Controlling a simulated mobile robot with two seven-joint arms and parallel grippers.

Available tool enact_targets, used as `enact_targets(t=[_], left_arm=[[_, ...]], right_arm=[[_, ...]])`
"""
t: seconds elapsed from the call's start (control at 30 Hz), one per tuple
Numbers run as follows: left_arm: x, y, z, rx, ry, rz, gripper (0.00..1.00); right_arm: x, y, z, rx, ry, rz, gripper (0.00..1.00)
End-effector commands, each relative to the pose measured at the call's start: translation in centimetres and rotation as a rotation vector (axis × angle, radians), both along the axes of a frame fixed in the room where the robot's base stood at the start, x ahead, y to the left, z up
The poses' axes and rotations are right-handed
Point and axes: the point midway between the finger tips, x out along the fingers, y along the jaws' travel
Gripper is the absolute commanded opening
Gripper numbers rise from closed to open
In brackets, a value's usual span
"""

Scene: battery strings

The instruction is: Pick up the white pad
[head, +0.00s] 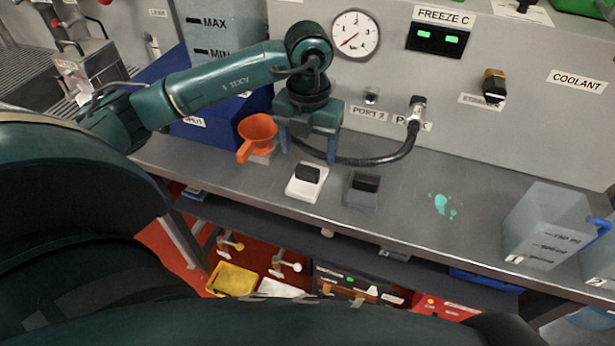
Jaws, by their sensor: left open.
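The white pad (303,188) lies on the grey metal bench near its front edge, with a black block-like grip on top. My left gripper (308,147) hangs with its fingers pointing down, open and empty. In the picture it is just above and behind the pad, apart from it. A similar dark grey pad (361,196) with a black grip lies to the right of the white one. My right gripper is not in view.
An orange funnel (258,130) stands left of my gripper. A black hose (390,157) curves behind the pads to a port. Green spilled drops (441,204) lie on the bench, and a translucent jug (545,225) stands at right. Bare bench (410,185) lies right of the pads.

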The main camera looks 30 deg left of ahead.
Motion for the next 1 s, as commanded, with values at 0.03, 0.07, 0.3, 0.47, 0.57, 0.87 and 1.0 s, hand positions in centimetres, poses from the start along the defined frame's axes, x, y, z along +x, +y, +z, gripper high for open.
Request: enact_targets(t=[0.03,0.07,0.3,0.47,0.57,0.87,1.0], left_arm=[[-0.1,0.0,-0.4,0.0,0.004,0.0,0.71],[-0.1,0.0,-0.7,0.0,0.005,0.0,0.71],[-0.2,0.1,-4.3,-0.001,0.004,0.001,0.71],[-0.2,0.1,-5.1,-0.001,0.001,-0.002,0.71],[-0.1,0.1,-5.1,-0.001,0.0,-0.002,0.71],[-0.1,0.1,-5.1,-0.001,0.001,-0.002,0.52],[-0.1,0.1,-5.1,-0.001,0.001,-0.001,0.41]], right_arm=[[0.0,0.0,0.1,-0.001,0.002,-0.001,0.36],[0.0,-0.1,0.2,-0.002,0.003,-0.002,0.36],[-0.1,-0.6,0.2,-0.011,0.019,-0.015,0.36],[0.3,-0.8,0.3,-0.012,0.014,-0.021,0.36],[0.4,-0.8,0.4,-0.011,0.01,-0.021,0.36],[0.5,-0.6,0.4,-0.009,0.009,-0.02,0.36],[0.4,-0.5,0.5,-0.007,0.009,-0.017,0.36]])
